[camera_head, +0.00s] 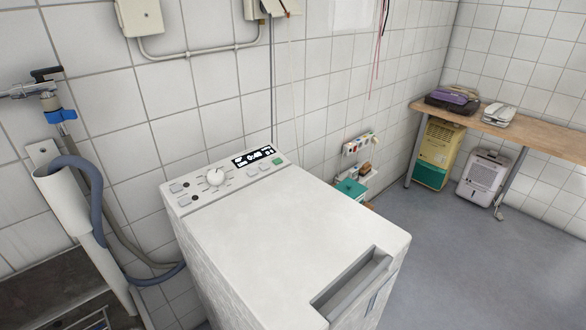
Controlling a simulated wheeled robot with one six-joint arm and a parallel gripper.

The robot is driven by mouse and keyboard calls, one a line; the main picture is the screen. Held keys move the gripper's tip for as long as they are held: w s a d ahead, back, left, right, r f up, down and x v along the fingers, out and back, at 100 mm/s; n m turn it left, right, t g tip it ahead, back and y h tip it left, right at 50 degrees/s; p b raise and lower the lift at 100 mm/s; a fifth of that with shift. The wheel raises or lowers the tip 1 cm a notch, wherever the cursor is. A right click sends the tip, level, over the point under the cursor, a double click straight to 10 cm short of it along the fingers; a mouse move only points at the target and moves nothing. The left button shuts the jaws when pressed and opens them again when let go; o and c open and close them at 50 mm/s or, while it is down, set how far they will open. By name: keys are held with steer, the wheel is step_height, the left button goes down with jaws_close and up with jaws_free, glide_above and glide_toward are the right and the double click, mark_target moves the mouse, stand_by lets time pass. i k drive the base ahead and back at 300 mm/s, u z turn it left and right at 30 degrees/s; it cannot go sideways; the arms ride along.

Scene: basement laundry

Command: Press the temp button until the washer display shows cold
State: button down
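The white top-loading washer (290,225) stands in the middle of the view against the tiled wall. Its control panel (200,201) runs along the back edge of the top. A lit black display (254,157) on the panel shows small white characters; a time-like figure is in the middle, but I cannot read a temperature word. Below the display are pale buttons (253,171) and a green button (278,161). A round white dial (215,177) and more small buttons (185,201) sit to the left. The labels are too small to tell which button is temp. My gripper is not in view.
A white pipe (68,205) with a blue-grey hose stands left of the washer. A wooden table (545,137) with devices on it is at the right, with a dehumidifier (483,177) beneath. The grey floor (470,265) right of the washer is clear.

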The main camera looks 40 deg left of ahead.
mark_target(253, 172)
steer(key=k, duration=0.7)
steer(key=u, duration=1.05)
steer(key=i, duration=1)
steer(key=u, duration=0.05)
